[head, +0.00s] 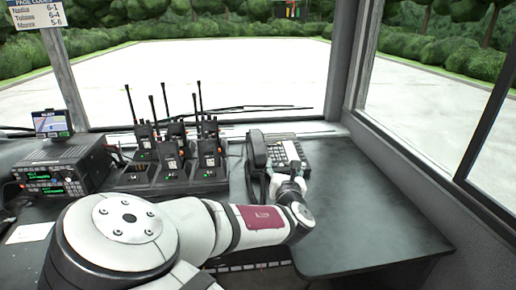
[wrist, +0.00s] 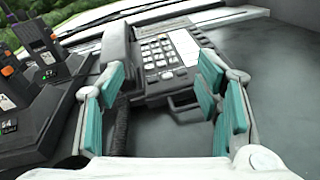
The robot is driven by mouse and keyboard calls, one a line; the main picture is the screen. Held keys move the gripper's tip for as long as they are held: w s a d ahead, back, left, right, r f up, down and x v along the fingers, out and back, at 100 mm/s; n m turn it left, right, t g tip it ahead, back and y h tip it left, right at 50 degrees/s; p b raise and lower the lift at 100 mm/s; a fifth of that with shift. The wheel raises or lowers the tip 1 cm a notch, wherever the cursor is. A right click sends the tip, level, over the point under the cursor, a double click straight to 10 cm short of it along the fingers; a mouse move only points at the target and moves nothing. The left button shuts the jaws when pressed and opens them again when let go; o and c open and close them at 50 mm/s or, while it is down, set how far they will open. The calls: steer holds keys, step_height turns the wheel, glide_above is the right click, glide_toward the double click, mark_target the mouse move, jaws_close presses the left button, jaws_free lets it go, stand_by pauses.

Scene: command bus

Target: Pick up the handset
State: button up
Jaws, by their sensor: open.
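The black handset (head: 258,150) rests on the left side of the desk phone (head: 289,153), whose keypad with light keys is to its right. In the wrist view the handset (wrist: 116,62) stands at the upper left of the phone (wrist: 168,60), and a dark cord hangs below it. My gripper (head: 287,182) is at the near edge of the phone. In the wrist view my gripper (wrist: 165,100) is open, with teal pads on both sides and nothing between them. The left finger overlaps the lower part of the handset in the picture; I cannot tell whether they touch.
Several radios with antennas stand in a charger (head: 165,180) left of the phone. A radio unit (head: 63,170) with a small screen (head: 52,122) sits farther left. The dark desk (head: 370,215) is clear on the right, bounded by the window wall.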

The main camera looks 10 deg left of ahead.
steer(key=a+n+y, duration=0.1)
steer(key=a+n, duration=0.1)
steer(key=a+n+y, duration=0.1)
steer(key=a+n, duration=0.1)
steer(key=a, duration=0.1)
steer(key=shift+w+a+r+t+y+b, duration=0.15)
steer(key=shift+w+t+y+b, duration=0.05)
steer(key=shift+t+y+b, duration=0.1)
steer(key=b, duration=0.1)
glide_toward(258, 141)
steer(key=x, duration=0.3)
steer(key=shift+w, duration=0.2)
steer(key=shift+b+x, duration=0.65)
steer(key=shift+x, duration=2.2)
steer(key=shift+a, duration=0.15)
steer(key=c, duration=1.4)
